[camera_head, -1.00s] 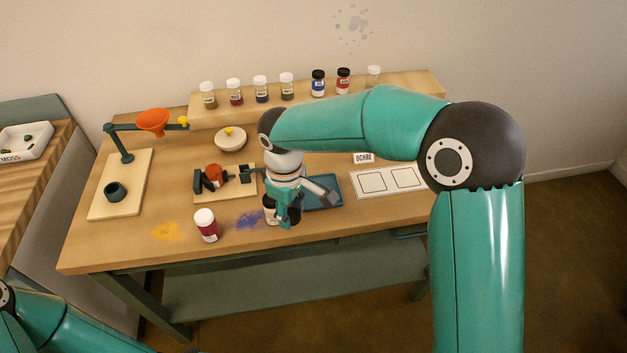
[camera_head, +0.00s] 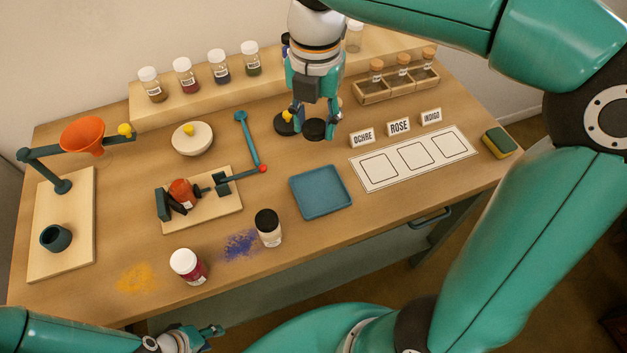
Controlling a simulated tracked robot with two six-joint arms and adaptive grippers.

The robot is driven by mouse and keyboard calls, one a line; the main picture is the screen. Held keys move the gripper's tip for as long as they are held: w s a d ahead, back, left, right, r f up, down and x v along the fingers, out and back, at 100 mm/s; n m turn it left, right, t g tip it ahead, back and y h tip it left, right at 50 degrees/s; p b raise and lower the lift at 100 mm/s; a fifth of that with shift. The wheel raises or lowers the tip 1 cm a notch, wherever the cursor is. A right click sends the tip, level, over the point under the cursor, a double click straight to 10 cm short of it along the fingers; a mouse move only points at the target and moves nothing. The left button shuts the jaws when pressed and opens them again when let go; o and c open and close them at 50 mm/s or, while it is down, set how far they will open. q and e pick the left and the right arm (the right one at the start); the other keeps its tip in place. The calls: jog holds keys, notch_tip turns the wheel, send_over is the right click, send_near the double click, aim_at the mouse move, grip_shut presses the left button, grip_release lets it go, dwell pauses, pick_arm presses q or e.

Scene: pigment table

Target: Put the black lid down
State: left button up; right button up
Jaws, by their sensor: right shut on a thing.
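My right gripper (camera_head: 315,120) points down over the back middle of the table and is shut on a black lid (camera_head: 314,131), a dark disc between its fingertips. The lid is at or just above the tabletop; I cannot tell if it touches. A dark round piece with a yellow knob (camera_head: 286,117) is close beside it on the left, partly hidden by a finger. A clear jar with a black top (camera_head: 269,234) stands at the front middle. My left gripper (camera_head: 213,332) is low at the front edge, empty-looking, its opening unclear.
A blue tray (camera_head: 321,191) and a white card with squares (camera_head: 415,158) lie right of the middle. A vial rack (camera_head: 397,84) and jar shelf (camera_head: 203,93) are behind. A red jar (camera_head: 188,267), a clamp board (camera_head: 205,215) and a sponge (camera_head: 497,143) also stand around.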

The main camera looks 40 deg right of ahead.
send_over(319, 191)
notch_tip(319, 191, down, 12)
jog(key=shift+s+f+b, duration=0.1)
jog(key=shift+f+b, duration=0.15)
jog(key=shift+b, duration=0.2)
jog(key=shift+f, duration=2.75)
jog(key=shift+f+b, duration=0.45)
jog(key=shift+b, duration=0.05)
jog(key=o, duration=1.1)
jog(key=shift+r, duration=0.1)
jog(key=shift+c, duration=0.2)
